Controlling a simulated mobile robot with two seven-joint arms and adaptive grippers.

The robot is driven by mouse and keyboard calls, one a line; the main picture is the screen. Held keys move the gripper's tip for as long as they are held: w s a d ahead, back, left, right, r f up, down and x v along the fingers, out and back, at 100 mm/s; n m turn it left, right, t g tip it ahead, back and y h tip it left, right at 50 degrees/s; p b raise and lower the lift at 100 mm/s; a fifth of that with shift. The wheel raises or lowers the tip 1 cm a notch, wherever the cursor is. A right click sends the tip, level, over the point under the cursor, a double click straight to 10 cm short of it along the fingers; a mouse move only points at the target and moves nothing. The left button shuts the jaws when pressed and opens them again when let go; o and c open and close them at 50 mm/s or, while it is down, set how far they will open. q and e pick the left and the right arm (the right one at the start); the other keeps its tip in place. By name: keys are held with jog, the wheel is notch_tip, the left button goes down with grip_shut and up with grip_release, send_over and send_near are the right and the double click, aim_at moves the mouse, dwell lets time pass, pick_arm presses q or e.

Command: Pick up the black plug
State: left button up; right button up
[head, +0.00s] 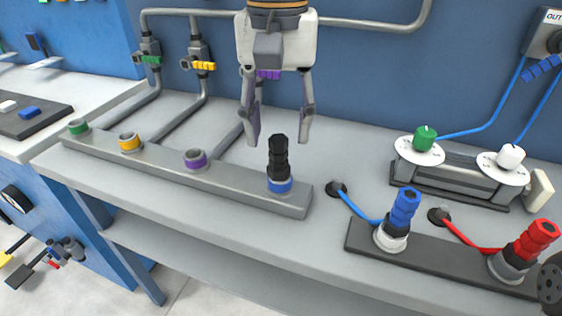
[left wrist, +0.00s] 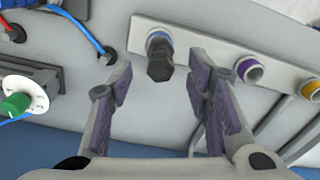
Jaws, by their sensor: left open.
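The black plug (head: 278,157) stands upright in the blue-ringed socket (head: 279,186) at the right end of the grey socket bar (head: 235,190). My left gripper (head: 279,142) is open above and around the plug's top in the head view, fingers pointing down, one on each side and apart from it. In the left wrist view the plug (left wrist: 160,62) shows between and beyond the open fingertips (left wrist: 155,75), with its blue-ringed socket behind it. My right gripper cannot be made out; only a dark round part shows at the lower right edge of the head view.
Green (head: 78,127), yellow (head: 130,142) and purple (head: 195,158) ringed sockets sit left of the plug. A blue plug (head: 404,207) and red plug (head: 533,240) stand on a dark bar to the right. A unit with green (head: 425,138) and white knobs is behind them. Pipes run along the blue wall.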

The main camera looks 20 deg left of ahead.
aim_at(280, 139)
pick_arm(q)
notch_tip(280, 139, down, 4)
jog(key=shift+w+f, duration=0.1)
grip_shut()
pick_arm(e)
jog(key=shift+s+f, duration=0.2)
jog(key=shift+f, duration=0.15)
pick_arm(q)
jog(key=shift+w+r, duration=0.1)
jog(key=shift+r, duration=0.35)
jog(key=r, duration=0.3)
jog(key=shift+s+d+r, duration=0.1)
jog(key=shift+s+r, duration=0.05)
jog(key=shift+s, duration=0.05)
jog(key=s+d+r+p, duration=0.1)
jog(key=s+r+p, duration=0.1)
jog(key=s+r, duration=0.2)
jog(key=s+d+r+p, duration=0.2)
jog(key=s+r, duration=0.3)
jog(key=s, duration=0.4)
jog(key=shift+s+p, duration=0.2)
jog(key=shift+p, duration=0.4)
pick_arm(e)
jog(key=w+r+t, duration=0.2)
jog(key=w+r, duration=0.4)
jog(key=shift+r, duration=0.25)
